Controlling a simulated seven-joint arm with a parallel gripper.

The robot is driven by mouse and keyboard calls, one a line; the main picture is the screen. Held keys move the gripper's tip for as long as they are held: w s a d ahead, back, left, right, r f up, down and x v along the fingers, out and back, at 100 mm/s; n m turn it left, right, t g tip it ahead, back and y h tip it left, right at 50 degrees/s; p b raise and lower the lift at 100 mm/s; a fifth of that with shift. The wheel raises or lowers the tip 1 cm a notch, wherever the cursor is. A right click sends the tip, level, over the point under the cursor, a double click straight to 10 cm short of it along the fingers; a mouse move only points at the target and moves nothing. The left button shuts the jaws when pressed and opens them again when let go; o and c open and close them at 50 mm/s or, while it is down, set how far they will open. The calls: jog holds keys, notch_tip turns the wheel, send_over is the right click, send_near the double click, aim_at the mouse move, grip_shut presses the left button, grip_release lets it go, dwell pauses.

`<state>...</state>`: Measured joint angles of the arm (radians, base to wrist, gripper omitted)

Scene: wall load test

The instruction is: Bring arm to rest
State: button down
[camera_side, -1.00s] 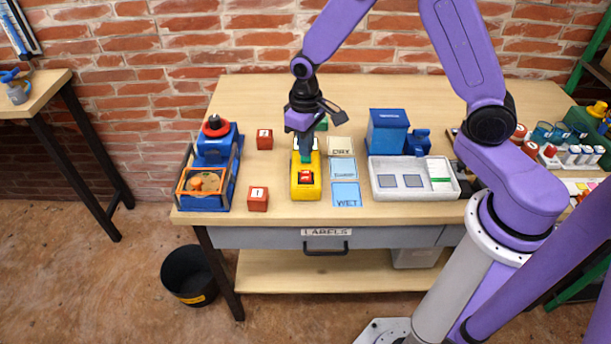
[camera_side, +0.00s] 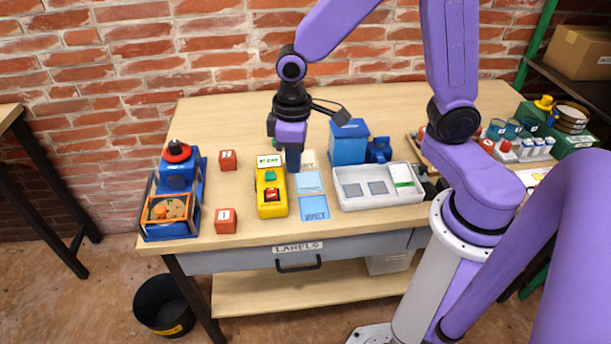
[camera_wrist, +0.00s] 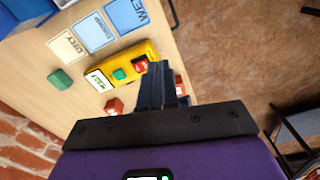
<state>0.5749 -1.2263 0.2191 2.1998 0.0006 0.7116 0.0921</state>
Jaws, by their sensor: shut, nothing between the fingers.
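My gripper (camera_side: 293,166) is at the lower end of my purple arm in the side view, above the table near the right edge of a yellow box. The yellow box (camera_side: 277,206) has a green button (camera_side: 270,176), a red switch (camera_side: 272,194) and a small display with green text too small to read. In the wrist view my gripper's dark fingers (camera_wrist: 157,82) are together and empty. The yellow box (camera_wrist: 134,54) lies beyond them there. In the side view the fingertips look above the table; their exact height is hard to tell.
Red cubes (camera_side: 228,160) and a blue machine (camera_side: 180,183) stand left of the yellow box. The DRY card, a middle card (camera_side: 309,183) and the WET card (camera_side: 314,208) lie right of it. Further right are a blue box (camera_side: 348,144) and white tray (camera_side: 400,200). The table's back is clear.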

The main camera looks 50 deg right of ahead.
jog(key=s+d+r+n, duration=0.2)
jog(key=s+n, duration=0.1)
jog(key=s, duration=0.6)
jog(key=s+d+r+n, duration=0.3)
jog(key=s, duration=0.6)
jog(key=shift+r, duration=0.3)
jog(key=shift+w+a, duration=0.1)
jog(key=m+t+y, duration=0.2)
jog(key=m, duration=0.1)
send_over(266, 189)
jog(key=s+d, duration=0.1)
notch_tip(266, 189, down, 11)
jog(key=shift+f, duration=2.9)
